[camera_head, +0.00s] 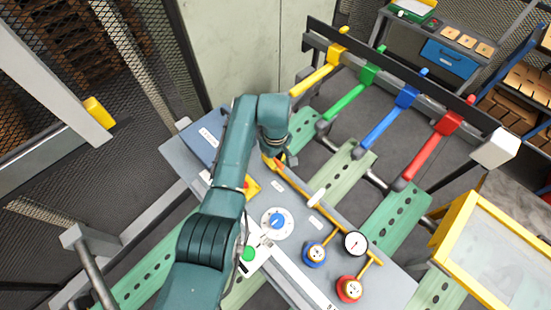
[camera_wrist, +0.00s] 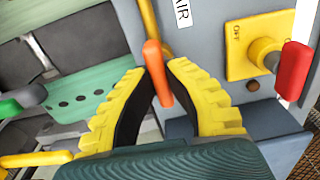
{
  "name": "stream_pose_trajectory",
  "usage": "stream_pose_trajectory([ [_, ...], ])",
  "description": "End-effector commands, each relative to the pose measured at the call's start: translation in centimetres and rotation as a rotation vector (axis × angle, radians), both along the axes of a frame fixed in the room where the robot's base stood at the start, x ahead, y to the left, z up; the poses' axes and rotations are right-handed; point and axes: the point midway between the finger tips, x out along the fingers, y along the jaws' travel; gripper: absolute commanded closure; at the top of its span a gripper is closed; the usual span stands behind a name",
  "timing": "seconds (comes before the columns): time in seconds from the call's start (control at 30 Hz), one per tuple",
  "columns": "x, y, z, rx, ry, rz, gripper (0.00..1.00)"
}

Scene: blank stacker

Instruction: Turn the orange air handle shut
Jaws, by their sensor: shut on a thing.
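The orange air handle (camera_wrist: 153,58) stands between the two fingertips in the wrist view, at the end of a thin yellow-orange pipe (camera_wrist: 148,18). A white "AIR" label (camera_wrist: 183,10) is beside it on the grey panel. My gripper (camera_wrist: 162,80) has yellow ribbed fingers with black inner pads, and its tips are closed around the handle. In the head view my gripper (camera_head: 280,161) is at the far part of the console, at the upper end of the yellow-orange pipe (camera_head: 315,188). The arm and fingers mostly hide the handle there.
A yellow switch plate marked OFF (camera_wrist: 240,50) with a red handle (camera_wrist: 294,70) is close right of my gripper. Coloured arms (camera_head: 432,150) extend over green slats behind.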

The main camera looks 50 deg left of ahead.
Motion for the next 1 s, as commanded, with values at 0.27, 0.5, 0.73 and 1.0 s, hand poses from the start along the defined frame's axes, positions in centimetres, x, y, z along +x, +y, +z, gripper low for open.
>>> stream_pose_trajectory([
  [0.27, -0.07, -0.02, -0.23, 0.000, 0.002, -0.048, 1.00],
  [0.5, -0.09, -0.03, -0.28, -0.001, 0.003, -0.193, 1.00],
  [0.73, -0.09, -0.03, -0.31, -0.001, 0.003, -0.401, 1.00],
  [1.0, -0.10, -0.03, -0.35, 0.000, 0.003, -0.658, 1.00],
])
